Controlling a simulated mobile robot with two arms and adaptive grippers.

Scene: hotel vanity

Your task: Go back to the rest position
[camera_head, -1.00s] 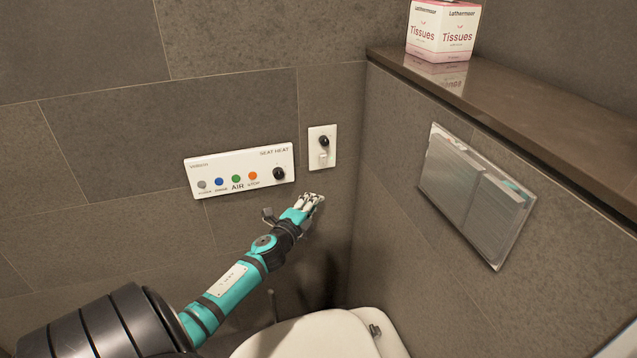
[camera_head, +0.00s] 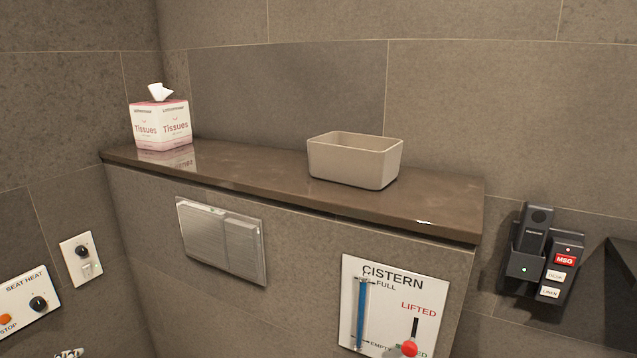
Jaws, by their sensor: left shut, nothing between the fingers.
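Only the fingertips of my left gripper (camera_head: 69,353) show, at the bottom left edge of the head view. They are shut with nothing between them. They sit below the seat heat panel (camera_head: 22,299) and the small switch plate (camera_head: 82,259), apart from both. The rest of my left arm is out of the picture. My right gripper is not in view.
A stone ledge (camera_head: 245,180) holds a tissue box (camera_head: 160,124) and a beige bin (camera_head: 350,163). Below it are a metal flush plate (camera_head: 221,240) and a cistern panel (camera_head: 388,300) with a red-knobbed slider. A wall handset (camera_head: 535,240) hangs at right.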

